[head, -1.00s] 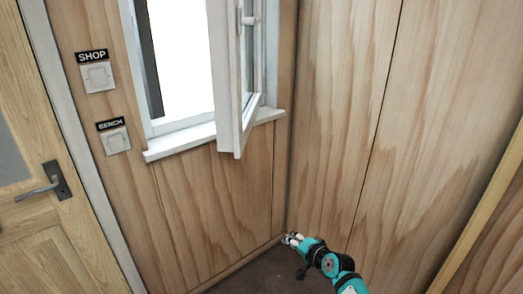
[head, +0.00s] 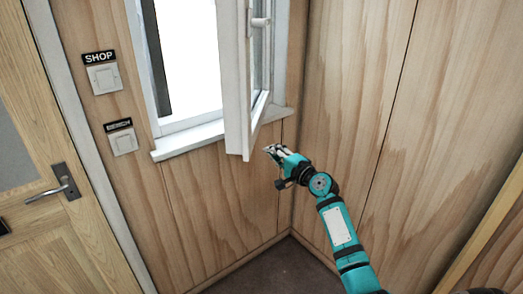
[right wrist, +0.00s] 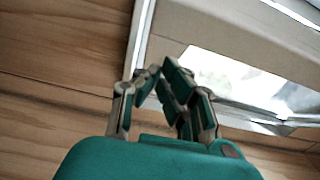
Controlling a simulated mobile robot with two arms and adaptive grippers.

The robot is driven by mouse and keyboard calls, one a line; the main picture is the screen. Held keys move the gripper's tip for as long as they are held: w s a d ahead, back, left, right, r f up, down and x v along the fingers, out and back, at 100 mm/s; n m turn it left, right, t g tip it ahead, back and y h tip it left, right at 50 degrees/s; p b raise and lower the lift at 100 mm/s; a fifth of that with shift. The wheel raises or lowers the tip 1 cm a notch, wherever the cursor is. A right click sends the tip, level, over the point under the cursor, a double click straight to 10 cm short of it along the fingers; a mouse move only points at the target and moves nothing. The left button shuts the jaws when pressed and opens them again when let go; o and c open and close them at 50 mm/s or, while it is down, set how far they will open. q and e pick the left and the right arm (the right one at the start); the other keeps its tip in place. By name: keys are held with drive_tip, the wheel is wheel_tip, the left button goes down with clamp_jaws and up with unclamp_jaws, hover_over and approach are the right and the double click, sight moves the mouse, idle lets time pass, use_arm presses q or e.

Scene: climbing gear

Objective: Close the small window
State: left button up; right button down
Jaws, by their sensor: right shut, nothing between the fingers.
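The small window's white sash (head: 236,85) stands swung open into the room, its hinge side to the right. Its handle (head: 261,22) is on the sash's right face near the top of the head view. The white window frame (head: 143,75) and bright opening (head: 187,55) show to the left. My right gripper (head: 268,150) is shut and empty, just right of the sash's lower corner; I cannot tell if they touch. In the right wrist view my right gripper's fingers (right wrist: 160,75) are together, with a pale framed pane (right wrist: 230,75) beyond. My left gripper is not in view.
A white sill (head: 190,140) juts out below the opening. Switches labelled SHOP (head: 103,78) and BENCH (head: 123,141) are on the wood wall to the left. A wooden door (head: 40,190) with a lever handle stands further left. The wood-panel wall (head: 370,110) bounds the right.

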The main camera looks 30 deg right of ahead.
drive_tip(key=w+a+p, duration=0.1)
drive_tip(key=w+a, duration=0.1)
drive_tip(key=a, duration=0.1)
drive_tip(key=shift+w, duration=0.1)
drive_tip(key=shift+w, duration=0.1)
